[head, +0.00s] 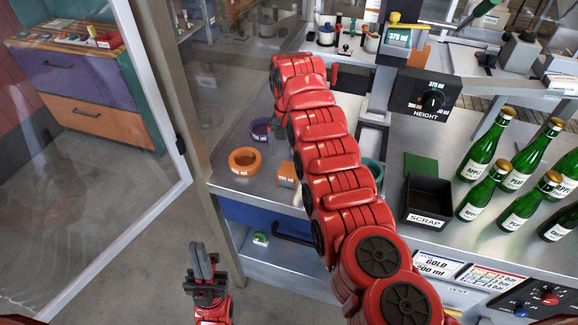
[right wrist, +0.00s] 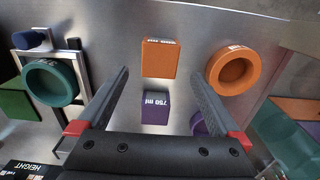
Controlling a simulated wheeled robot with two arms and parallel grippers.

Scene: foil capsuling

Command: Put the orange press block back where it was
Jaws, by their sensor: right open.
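The orange press block (right wrist: 160,57) shows in the right wrist view at the metal bench, ahead of my right fingers. Part of an orange block (head: 287,173) also shows in the head view, beside my red right arm. My right gripper (right wrist: 159,75) is open with nothing between its fingers; I cannot tell its exact height above the bench. A purple block marked 750 ml (right wrist: 155,107) is below the orange one in the right wrist view. My left gripper (head: 204,274) is over the floor in front of the bench; its finger gap is unclear.
An orange ring (head: 244,160) and purple ring (head: 261,130) lie left on the bench (head: 232,184). A teal ring (right wrist: 50,82) is on the other side. A black scrap bin (head: 428,201), green bottles (head: 487,145) and the height unit (head: 424,96) stand to the right.

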